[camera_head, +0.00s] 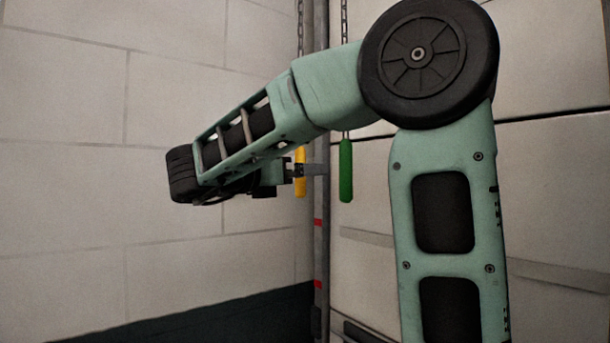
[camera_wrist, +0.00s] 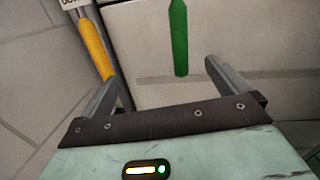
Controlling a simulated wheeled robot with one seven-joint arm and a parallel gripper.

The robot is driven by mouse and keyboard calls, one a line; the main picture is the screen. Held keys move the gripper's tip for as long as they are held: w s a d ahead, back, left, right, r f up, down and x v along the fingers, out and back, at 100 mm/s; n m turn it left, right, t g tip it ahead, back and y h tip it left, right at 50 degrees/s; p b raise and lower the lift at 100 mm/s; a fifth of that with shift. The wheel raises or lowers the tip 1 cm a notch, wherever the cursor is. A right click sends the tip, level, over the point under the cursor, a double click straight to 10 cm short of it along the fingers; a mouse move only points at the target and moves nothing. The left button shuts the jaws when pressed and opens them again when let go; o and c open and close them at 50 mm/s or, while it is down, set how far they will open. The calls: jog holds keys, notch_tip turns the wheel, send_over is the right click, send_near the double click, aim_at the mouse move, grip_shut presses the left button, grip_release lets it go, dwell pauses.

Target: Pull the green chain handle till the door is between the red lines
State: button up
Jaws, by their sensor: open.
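The green chain handle (camera_head: 346,170) hangs upright on its chain in front of the door (camera_head: 370,220), just right of the grey post. In the wrist view the green handle (camera_wrist: 179,38) shows beyond the fingertips, between the two fingers in the picture. My gripper (camera_head: 312,170) is open and empty, left of the green handle; I cannot tell how far apart they are in depth. In the wrist view my gripper's fingers (camera_wrist: 163,75) stand wide apart. Two red lines mark the post: an upper one (camera_head: 318,222) and a lower one (camera_head: 319,284). The door's lower edge is not clearly visible.
A yellow handle (camera_head: 300,172) hangs left of the green one, close to my gripper; it also shows beside the left finger in the wrist view (camera_wrist: 95,48). The grey post (camera_head: 321,250) stands between the block wall (camera_head: 80,150) and the door. Part of a label (camera_wrist: 72,4) shows at the wrist view's top.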

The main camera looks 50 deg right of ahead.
aim_at(341, 173)
jog(key=s+d+p, duration=0.1)
jog(key=d+p, duration=0.1)
jog(key=d, duration=0.1)
jog(key=s+d+m+g+p, duration=0.1)
jog(key=s+d+p, duration=0.1)
jog(key=d+p, duration=0.1)
jog(key=s+d+m+g+p, duration=0.1)
jog(key=s+d+p, duration=0.1)
jog(key=d, duration=0.1)
jog(key=shift+s+d+r+y, duration=0.1)
jog(key=shift+d+r+y, duration=0.15)
jog(key=shift+y, duration=0.15)
jog(key=shift+s+d+f, duration=0.1)
jog(key=shift+d+f, duration=0.1)
jog(key=shift+d, duration=0.1)
grip_shut()
dwell(0.8)
